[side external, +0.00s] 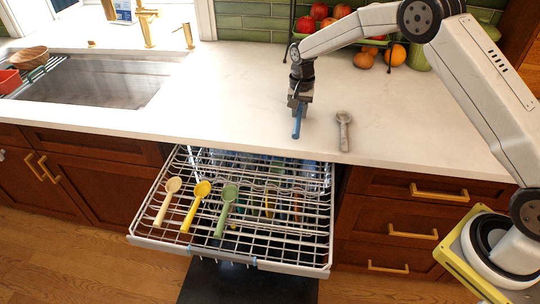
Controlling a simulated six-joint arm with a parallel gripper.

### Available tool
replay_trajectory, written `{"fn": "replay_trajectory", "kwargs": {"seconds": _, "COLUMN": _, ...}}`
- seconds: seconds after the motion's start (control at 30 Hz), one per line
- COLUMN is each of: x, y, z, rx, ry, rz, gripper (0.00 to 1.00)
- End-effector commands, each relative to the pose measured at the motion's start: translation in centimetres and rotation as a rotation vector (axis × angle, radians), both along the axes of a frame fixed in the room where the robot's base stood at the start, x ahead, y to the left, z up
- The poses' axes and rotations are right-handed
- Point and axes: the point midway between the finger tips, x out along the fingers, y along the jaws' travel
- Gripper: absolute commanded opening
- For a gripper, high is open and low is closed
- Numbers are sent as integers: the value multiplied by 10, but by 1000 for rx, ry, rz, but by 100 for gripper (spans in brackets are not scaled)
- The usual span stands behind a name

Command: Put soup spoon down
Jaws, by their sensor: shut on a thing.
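My gripper (299,104) points down over the counter, a little behind its front edge. It is shut on a slim blue utensil (297,125), which I take as the soup spoon. Its blue part hangs below the fingers, and the rest is hidden by the gripper. I cannot tell whether its lower end touches the counter. A grey spoon (343,130) lies on the white counter (235,105) just right of my gripper, apart from it.
The pulled-out dishwasher rack (150,238) below the counter holds a cream spoon (165,200), a yellow spoon (196,205) and a green spoon (225,208). A fruit basket (335,42) stands behind my gripper. The sink (95,82) is at left. The counter between sink and gripper is clear.

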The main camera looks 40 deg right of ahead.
Motion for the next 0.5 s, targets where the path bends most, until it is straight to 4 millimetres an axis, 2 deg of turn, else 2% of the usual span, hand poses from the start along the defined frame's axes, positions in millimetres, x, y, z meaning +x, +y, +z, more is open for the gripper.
{"fn": "replay_trajectory", "kwargs": {"seconds": 0.13, "x": 0, "y": 0, "z": -13, "rx": 0, "ry": -1, "rz": 0, "gripper": 0}}
{"fn": "replay_trajectory", "kwargs": {"seconds": 0.5, "x": 0, "y": 0, "z": -16, "rx": 0, "ry": -1, "rz": 0, "gripper": 0}}
